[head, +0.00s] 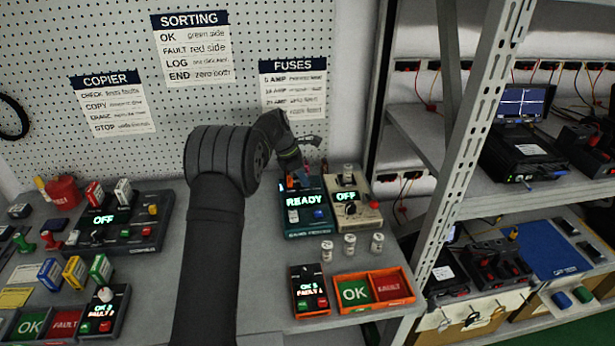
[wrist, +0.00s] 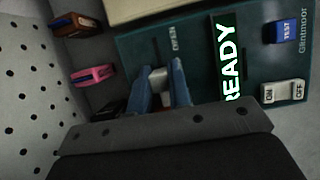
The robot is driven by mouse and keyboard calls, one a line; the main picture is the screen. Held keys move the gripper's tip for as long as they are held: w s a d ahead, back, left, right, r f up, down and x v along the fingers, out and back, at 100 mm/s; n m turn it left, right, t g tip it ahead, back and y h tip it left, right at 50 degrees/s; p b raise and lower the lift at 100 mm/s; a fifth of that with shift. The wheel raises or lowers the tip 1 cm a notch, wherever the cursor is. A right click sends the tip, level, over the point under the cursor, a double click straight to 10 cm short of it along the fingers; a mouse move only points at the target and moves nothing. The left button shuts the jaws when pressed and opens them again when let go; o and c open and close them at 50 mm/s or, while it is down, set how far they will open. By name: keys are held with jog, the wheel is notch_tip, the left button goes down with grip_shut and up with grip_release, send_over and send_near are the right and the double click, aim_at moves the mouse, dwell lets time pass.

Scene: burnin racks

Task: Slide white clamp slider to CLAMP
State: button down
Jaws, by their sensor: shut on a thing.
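The teal tester (head: 302,224) stands on the bench in the head view, with a lit READY display. It fills much of the wrist view (wrist: 210,70), where READY reads sideways. My gripper (wrist: 163,80) has its blue fingers shut on the white clamp slider (wrist: 158,76) on the tester's panel. In the head view my gripper (head: 292,160) is at the tester's back edge, and the slider cannot be made out there. The fingers hide the lower part of the slider; a bit of red shows between them.
A cream unit (head: 352,210) reading OFF adjoins the tester on the right. Several small white cylinders (head: 349,245) stand in front. An orange OK/FAULT tray (head: 375,305) lies nearer. A metal rack post (head: 460,160) rises at right. The pegboard (head: 110,45) is close behind.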

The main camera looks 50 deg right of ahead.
jog(key=c, duration=1.3)
grip_release()
jog(key=shift+w+a, duration=0.1)
jog(key=shift+w, duration=0.05)
jog(key=v, duration=1.7)
jog(key=shift+r, duration=0.25)
jog(key=x, duration=1.7)
jog(key=shift+f, duration=0.25)
